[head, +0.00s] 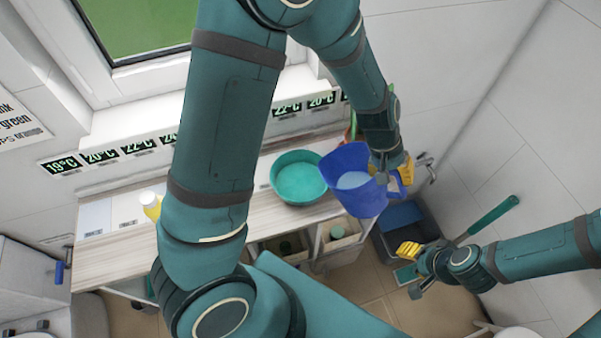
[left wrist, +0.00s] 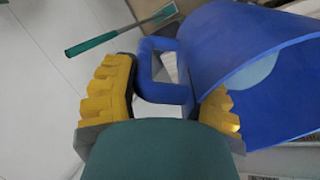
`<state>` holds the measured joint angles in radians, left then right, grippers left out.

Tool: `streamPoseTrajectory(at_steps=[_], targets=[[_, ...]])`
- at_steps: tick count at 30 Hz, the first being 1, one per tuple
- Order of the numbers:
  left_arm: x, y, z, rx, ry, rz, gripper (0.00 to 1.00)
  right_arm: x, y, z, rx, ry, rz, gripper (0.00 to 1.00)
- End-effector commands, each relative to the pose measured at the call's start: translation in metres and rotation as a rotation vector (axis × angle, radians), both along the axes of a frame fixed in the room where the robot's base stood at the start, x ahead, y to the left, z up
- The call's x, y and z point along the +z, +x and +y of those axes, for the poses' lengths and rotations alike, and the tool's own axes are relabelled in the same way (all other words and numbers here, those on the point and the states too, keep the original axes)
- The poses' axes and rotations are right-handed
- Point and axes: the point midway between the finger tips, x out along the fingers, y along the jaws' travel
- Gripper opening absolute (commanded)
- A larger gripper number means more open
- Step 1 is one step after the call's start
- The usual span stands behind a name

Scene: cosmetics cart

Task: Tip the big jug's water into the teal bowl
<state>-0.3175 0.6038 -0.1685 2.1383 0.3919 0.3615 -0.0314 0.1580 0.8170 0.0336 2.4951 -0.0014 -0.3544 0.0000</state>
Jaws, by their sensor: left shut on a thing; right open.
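The big blue jug (head: 362,200) is held just right of the teal bowl (head: 287,184), its rim close to the bowl's right edge in the head view. Pale water (head: 352,180) shows inside it. I cannot tell how far the jug tilts; no stream of water shows. My left gripper (head: 390,172) is shut on the jug's handle. In the left wrist view its yellow pads (left wrist: 165,105) sit either side of the handle (left wrist: 160,95), beside the blue jug wall (left wrist: 225,45). The bowl stands on the wooden counter. My right gripper (head: 415,265) is open, low at the right.
The wooden counter (head: 110,250) runs below a row of temperature displays (head: 103,156). A yellow bottle (head: 150,204) is partly hidden by my left arm. A green-handled tool (head: 494,214) is beyond my right gripper. A dark bin (head: 425,222) stands on the floor below the jug.

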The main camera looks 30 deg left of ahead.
Motion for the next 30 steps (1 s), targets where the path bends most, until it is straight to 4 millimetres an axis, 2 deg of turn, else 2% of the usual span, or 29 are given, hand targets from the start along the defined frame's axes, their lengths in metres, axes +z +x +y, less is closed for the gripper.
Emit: streamPoseTrajectory(at_steps=[3, 5, 12, 18, 30], targets=[[0.007, 0.000, 0.010, 0.008, -0.060, -0.013, 0.03, 0.001, 0.000, 0.000, 0.000, 0.000, 0.000, 0.47], [0.013, -0.001, 0.020, 0.013, -0.114, -0.025, 0.03, -0.013, 0.000, 0.000, -0.002, 0.000, -0.002, 0.47], [0.029, -0.004, 0.033, 0.006, -0.200, -0.039, 0.03, -0.033, -0.001, 0.000, -0.005, -0.002, -0.001, 0.47], [0.029, -0.005, 0.043, 0.006, -0.278, -0.052, 0.03, -0.061, 0.000, 0.002, -0.005, -0.007, 0.000, 0.47], [0.035, -0.008, 0.061, 0.005, -0.436, -0.076, 0.03, -0.101, 0.001, 0.003, -0.006, -0.014, 0.002, 0.47]])
